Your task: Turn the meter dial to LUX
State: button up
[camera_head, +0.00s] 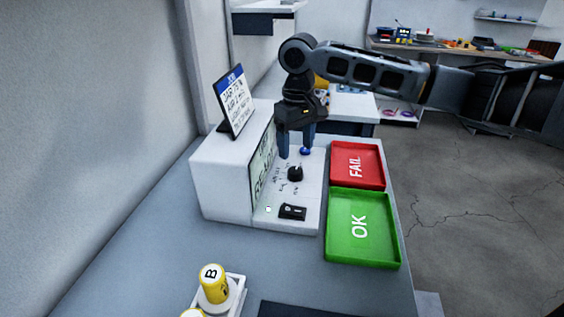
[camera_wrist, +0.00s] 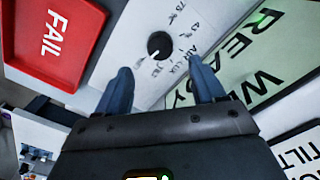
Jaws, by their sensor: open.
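The meter dial, a round black knob (camera_head: 295,173), sits on the white meter's flat front panel (camera_head: 312,190). In the wrist view the knob (camera_wrist: 159,45) shows a white pointer mark at its lower-left edge. Small labels ring it; one to its lower right looks like LUX (camera_wrist: 179,64), and the mark does not point at it. My gripper (camera_head: 296,151) is open and empty, fingers down, above the panel by the dial. In the wrist view its blue fingertips (camera_wrist: 160,70) are apart, with the knob beyond the gap between them. I see no contact.
The meter's screen (camera_wrist: 235,55) reads READY, with more text partly cut off. A sign (camera_head: 235,100) stands on the meter. A red FAIL tray (camera_head: 375,176) and green OK tray (camera_head: 385,241) lie to the right. A black switch (camera_head: 292,212) and yellow bottle (camera_head: 213,284) are nearer.

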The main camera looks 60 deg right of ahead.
aim_at(295, 170)
notch_tip(295, 170, down, 7)
jog(key=shift+f, duration=0.2)
jog(key=shift+c, duration=0.4)
jog(key=c, duration=1)
